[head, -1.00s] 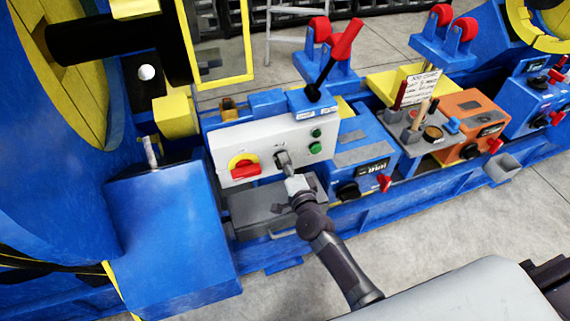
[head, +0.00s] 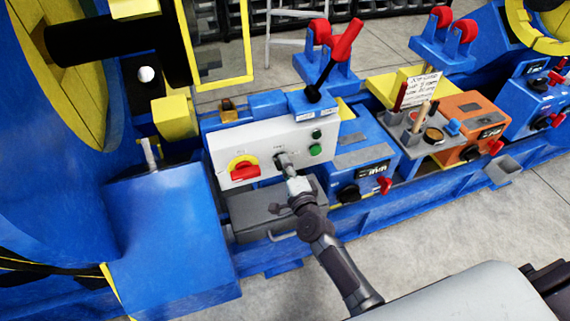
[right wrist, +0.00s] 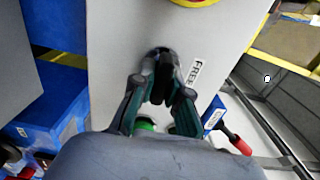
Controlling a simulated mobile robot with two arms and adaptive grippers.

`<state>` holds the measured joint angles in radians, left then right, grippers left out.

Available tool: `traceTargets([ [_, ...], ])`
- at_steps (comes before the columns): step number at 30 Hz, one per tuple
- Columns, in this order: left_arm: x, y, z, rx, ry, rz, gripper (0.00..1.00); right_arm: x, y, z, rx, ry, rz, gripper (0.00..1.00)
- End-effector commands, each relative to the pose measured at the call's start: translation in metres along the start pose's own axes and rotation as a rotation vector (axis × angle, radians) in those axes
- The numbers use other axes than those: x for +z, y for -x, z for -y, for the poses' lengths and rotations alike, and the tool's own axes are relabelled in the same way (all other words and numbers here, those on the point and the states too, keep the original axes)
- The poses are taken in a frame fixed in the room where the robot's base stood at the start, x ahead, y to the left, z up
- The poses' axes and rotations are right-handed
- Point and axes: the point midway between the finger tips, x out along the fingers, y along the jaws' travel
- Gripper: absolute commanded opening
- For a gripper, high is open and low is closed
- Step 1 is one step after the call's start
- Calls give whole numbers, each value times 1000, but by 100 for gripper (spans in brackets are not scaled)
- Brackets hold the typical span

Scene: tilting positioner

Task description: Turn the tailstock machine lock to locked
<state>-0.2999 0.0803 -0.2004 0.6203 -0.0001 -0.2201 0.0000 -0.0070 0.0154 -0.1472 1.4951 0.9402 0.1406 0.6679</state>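A light grey control panel (head: 222,152) faces me on the blue machine. Its black selector knob (right wrist: 165,72), with a label reading FREE beside it in the right wrist view, sits to the right of a red switch on a yellow disc. My right gripper (head: 284,161) reaches the knob from the front. In the right wrist view its fingertips (right wrist: 163,85) are closed in on both sides of the dark knob handle. The knob's exact pointing is partly hidden by the fingers. My left gripper is not in view.
The red switch (head: 244,171) on its yellow disc and two green buttons (head: 315,149) are close to the gripper. A red-handled lever (head: 343,45) rises above the panel. A grey box (head: 255,212) lies below. Open floor (head: 450,250) is at the right.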

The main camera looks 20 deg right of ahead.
Motion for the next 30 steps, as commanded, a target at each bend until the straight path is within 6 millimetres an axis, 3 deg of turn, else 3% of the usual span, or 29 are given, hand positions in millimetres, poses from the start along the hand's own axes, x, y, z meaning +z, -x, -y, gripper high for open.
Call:
traceTargets([
  [1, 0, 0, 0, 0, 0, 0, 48, 0, 0, -1, 1, 0, 0, 24],
  [4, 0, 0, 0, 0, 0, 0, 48, 0, 0, -1, 1, 1, 0, 39],
  [16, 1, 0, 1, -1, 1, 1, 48, 0, 10, -1, 2, 3, 0, 39],
  [30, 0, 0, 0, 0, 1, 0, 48, 0, 101, -1, 3, 4, 1, 39],
])
